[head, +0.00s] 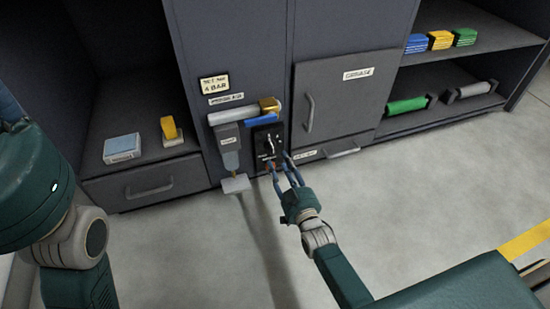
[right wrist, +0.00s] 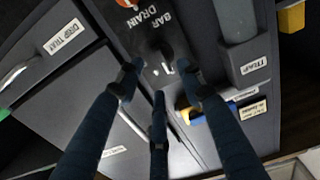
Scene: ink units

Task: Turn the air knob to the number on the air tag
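The yellowish air tag (head: 214,84) is on the cabinet front in the head view; its small text seems to read "4 BAR". Below it to the right is a black panel (head: 258,133) with a dark knob and pale marks. In the right wrist view the panel is upside down, with "BAR" and "DRAIN" lettering, a dark round knob (right wrist: 172,50) and a red-orange part (right wrist: 127,4) at the top edge. My right gripper (head: 280,160) is in front of the panel's lower part, fingers spread (right wrist: 160,88), holding nothing visible. Contact cannot be told. My left gripper is out of view.
A cabinet door with a handle (head: 309,112) is at right. Shelves hold several ink packs and a green roll (head: 406,106). The floor (head: 400,210) in front is clear.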

